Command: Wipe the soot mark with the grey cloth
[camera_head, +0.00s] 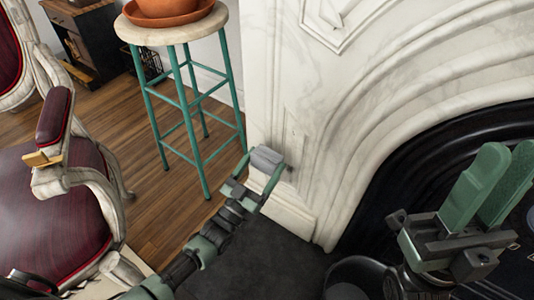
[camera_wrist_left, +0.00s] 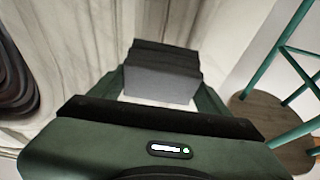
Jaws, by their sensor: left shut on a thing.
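The grey cloth (camera_head: 267,158) is a small folded block held between the fingers of my left gripper (camera_head: 262,178), against or very close to the white marble fireplace leg. In the left wrist view the cloth (camera_wrist_left: 160,80) sits between the green fingers, with pale veined marble behind it. I cannot tell for sure whether it touches the marble. A faint dark smudge (camera_head: 290,167) shows just right of the cloth in the head view; it may be the soot mark or shadow. My right gripper (camera_head: 508,155) is upright at the right with no object visible in it; its finger gap is unclear.
A teal stool (camera_head: 172,36) with a terracotta pot (camera_head: 168,8) stands left of the fireplace. A red-cushioned armchair (camera_head: 50,210) is at the left. The dark hearth opening (camera_head: 410,190) lies right. Wooden floor (camera_head: 160,205) is clear between chair and stool.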

